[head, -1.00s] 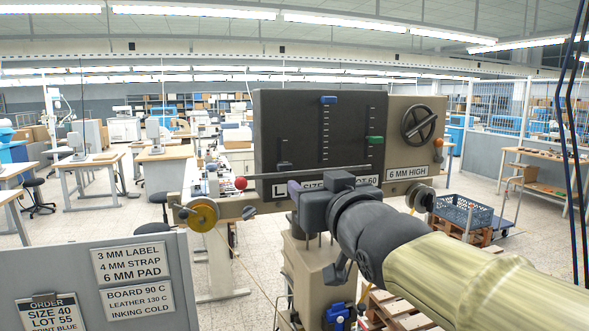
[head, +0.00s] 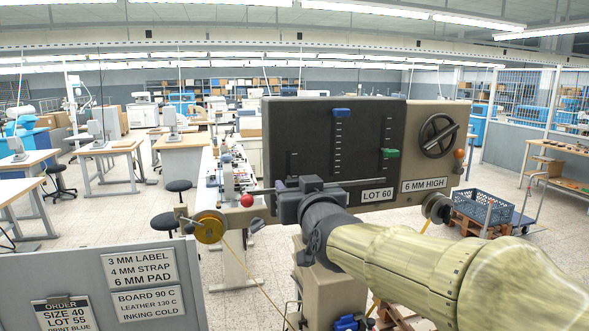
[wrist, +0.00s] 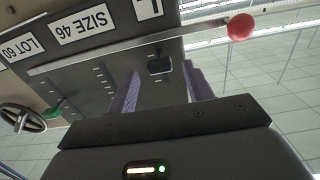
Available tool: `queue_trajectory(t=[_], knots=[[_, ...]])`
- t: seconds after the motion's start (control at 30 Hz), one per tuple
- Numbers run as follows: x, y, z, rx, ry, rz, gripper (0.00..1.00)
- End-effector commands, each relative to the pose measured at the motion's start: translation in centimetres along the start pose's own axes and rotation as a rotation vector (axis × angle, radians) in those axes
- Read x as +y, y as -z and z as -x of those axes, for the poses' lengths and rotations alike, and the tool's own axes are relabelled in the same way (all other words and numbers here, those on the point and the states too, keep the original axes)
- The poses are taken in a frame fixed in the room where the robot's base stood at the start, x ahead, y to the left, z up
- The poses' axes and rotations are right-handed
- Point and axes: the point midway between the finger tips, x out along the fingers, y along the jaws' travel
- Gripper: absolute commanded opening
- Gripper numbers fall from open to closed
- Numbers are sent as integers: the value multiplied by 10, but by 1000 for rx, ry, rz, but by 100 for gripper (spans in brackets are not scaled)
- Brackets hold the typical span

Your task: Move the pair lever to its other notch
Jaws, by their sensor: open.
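The dark panel (head: 300,130) of the machine carries a blue slider (head: 341,113), a green slider (head: 389,153) and a short scale at left. No label reads "pair". A small black handle (wrist: 160,65), which I take for the pair lever, shows on the panel in the wrist view. My gripper (wrist: 163,72) is open, its purple fingers on either side of that handle in the picture; contact cannot be told. In the head view my gripper (head: 297,187) covers the handle and the foot of the short scale.
A bar with a red ball (head: 247,201) runs along the panel's lower edge, close to my gripper; the ball also shows in the wrist view (wrist: 242,27). A handwheel (head: 438,136) is at right. A grey sign board (head: 60,265) stands front left.

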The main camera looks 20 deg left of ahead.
Motion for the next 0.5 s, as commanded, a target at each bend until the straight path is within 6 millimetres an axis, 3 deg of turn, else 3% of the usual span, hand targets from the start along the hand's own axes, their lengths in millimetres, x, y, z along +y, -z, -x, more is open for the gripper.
queue_trajectory(t=[0.2, 0.5], knots=[[-2, 1, -11, 0, -5, 0, 51], [-2, 0, -12, 1, -6, 0, 49]])
